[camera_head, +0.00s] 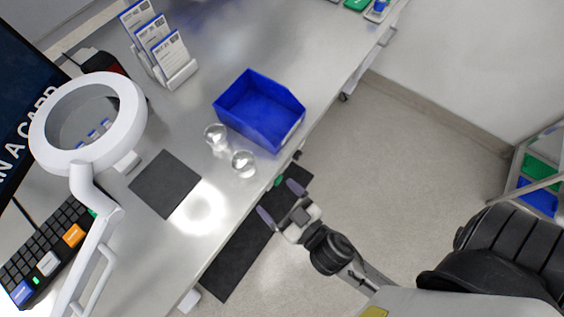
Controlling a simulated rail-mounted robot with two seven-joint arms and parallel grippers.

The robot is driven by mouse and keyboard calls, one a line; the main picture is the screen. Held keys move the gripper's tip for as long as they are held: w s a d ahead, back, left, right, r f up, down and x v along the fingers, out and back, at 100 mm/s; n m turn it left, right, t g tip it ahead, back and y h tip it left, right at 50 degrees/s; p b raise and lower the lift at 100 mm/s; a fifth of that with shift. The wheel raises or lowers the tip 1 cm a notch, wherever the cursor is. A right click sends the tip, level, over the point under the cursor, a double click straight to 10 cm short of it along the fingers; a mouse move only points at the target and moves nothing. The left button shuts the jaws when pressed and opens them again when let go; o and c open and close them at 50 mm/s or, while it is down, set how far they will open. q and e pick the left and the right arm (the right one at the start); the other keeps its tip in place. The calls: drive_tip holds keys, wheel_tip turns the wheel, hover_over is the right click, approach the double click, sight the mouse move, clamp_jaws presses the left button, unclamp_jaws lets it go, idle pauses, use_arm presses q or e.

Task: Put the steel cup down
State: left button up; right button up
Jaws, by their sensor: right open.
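Two small shiny round cups stand on the steel table: one steel cup (243,163) near the table's front edge, and another (216,134) just behind it to the upper left. I cannot tell which is the task's cup. My right gripper (280,202) is open and empty, its two purple-grey fingers spread apart. In the picture it lies below and right of the nearer cup, by the table's front edge, and is clear of both cups. My left gripper is not in view.
A blue bin (259,108) stands behind and right of the cups. A dark square mat (165,184) lies to their left. A ring magnifier lamp (137,104), card holder (164,52) and keyboard (45,251) are further left. A black mat (238,258) lies below the table edge.

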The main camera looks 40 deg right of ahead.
drive_tip(key=shift+s+d, duration=0.1)
drive_tip(key=shift+s, duration=0.1)
drive_tip(key=s+d+f+g+h, duration=0.2)
drive_tip(key=s+d+f+g, duration=0.3)
drive_tip(key=d+f+g, duration=0.3)
wheel_tip(320, 180, down, 2)
drive_tip(key=g, duration=0.2)
drive_tip(key=shift+d+f+m+g, duration=0.15)
drive_tip(key=shift+m+g, duration=0.15)
drive_tip(key=shift+g, duration=0.1)
drive_tip(key=shift+o, duration=0.2)
drive_tip(key=s+g, duration=0.1)
drive_tip(key=s, duration=0.1)
drive_tip(key=s+f+n+g+y, duration=0.1)
drive_tip(key=g, duration=0.1)
drive_tip(key=shift+s+f+n, duration=0.2)
drive_tip(key=shift+s+n, duration=0.1)
drive_tip(key=shift+s, duration=0.1)
drive_tip(key=shift+s+g, duration=0.3)
drive_tip(key=shift+s, duration=0.15)
drive_tip(key=shift+a, duration=0.2)
